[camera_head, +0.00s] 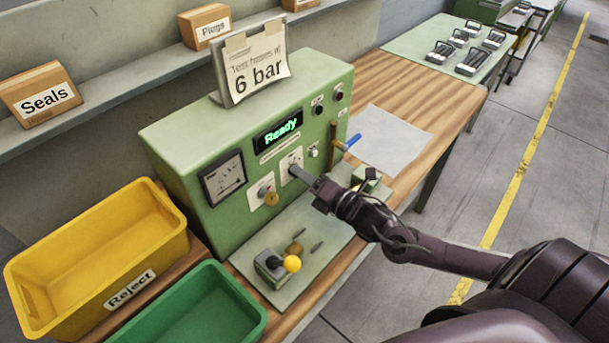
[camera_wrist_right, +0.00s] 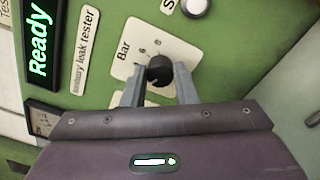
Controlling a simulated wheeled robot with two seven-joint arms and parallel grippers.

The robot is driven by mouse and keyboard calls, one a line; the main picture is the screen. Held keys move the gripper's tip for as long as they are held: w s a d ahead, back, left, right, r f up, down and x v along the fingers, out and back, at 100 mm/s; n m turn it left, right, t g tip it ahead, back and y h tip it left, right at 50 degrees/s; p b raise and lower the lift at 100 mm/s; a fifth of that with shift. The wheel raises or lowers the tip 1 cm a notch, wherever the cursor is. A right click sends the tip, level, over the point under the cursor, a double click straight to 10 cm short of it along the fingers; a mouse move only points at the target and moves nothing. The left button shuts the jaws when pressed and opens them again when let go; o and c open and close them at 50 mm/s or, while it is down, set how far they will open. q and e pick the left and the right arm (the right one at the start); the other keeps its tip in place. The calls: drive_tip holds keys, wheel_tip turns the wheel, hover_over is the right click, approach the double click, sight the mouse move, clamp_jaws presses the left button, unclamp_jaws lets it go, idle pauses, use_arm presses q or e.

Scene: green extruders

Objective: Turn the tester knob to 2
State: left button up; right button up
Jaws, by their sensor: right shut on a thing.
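The green tester (camera_head: 200,150) stands on the wooden bench with its display lit "Ready". Its black knob (camera_wrist_right: 159,70) sits on a white plate marked "Bar" in the right wrist view. My right gripper (camera_wrist_right: 160,85) has its two fingers on either side of the knob and is shut on it. In the head view the right gripper (camera_head: 305,175) reaches the tester's front panel and hides most of the knob. The knob's pointer setting is too small to read. My left gripper is not in view.
A yellow "Reject" bin (camera_head: 100,265) and a green bin (camera_head: 195,310) stand at the left. A small fixture with a yellow ball (camera_head: 292,264) sits in front of the tester.

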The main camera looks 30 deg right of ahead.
drive_tip(key=shift+f, duration=0.1)
drive_tip(key=o, duration=1)
drive_tip(key=shift+s, duration=0.1)
drive_tip(key=v, duration=0.7)
drive_tip(key=shift+s+d+b, duration=0.15)
drive_tip(key=shift+s+b, duration=0.15)
drive_tip(key=shift+b, duration=0.1)
